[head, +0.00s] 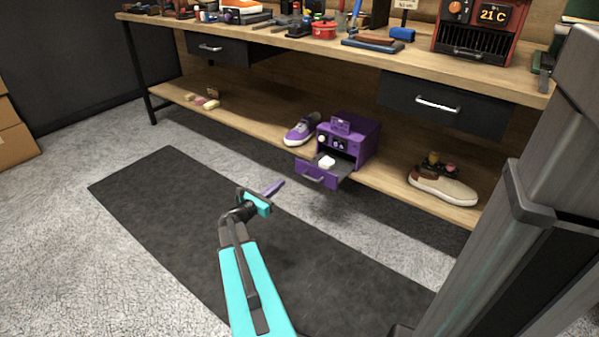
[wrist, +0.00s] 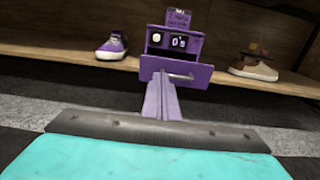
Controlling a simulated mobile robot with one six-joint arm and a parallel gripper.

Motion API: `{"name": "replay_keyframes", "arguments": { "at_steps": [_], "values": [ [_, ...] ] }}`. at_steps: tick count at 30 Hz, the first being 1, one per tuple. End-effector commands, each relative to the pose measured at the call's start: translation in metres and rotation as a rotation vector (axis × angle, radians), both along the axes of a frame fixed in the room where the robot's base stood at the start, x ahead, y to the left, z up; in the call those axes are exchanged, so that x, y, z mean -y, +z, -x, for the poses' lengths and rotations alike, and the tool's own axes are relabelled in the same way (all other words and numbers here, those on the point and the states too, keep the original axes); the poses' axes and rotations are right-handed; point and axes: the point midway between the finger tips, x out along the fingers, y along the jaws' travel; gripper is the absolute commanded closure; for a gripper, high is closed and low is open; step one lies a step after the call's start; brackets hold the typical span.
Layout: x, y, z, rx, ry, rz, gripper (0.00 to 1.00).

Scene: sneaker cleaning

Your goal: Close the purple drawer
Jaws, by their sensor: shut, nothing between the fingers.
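The purple drawer (head: 317,174) is pulled out from the front of a small purple box (head: 365,143) on the lower shelf. A white block (head: 326,162) lies in the drawer. In the wrist view the drawer front (wrist: 172,73) faces me with its silver handle, and the box (wrist: 187,42) shows behind it. My gripper (head: 273,188) is shut and empty, in front of the drawer and apart from it in the head view. In the wrist view its purple fingers (wrist: 161,90) overlap the lower left part of the drawer front; contact cannot be told there.
A purple sneaker (head: 302,129) stands left of the box and a beige shoe (head: 443,186) stands to its right on the lower shelf (head: 270,128). The workbench top (head: 345,52) overhangs them.

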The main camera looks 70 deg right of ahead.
Motion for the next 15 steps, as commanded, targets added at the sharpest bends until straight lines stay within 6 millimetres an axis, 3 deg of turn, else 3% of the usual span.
{"name": "replay_keyframes", "arguments": {
  "at_steps": [8,15],
  "values": [
    [0.001,0.000,0.000,0.002,-0.001,-0.001,1.00],
    [0.015,-0.002,0.004,0.003,-0.003,0.000,1.00]
  ]
}}
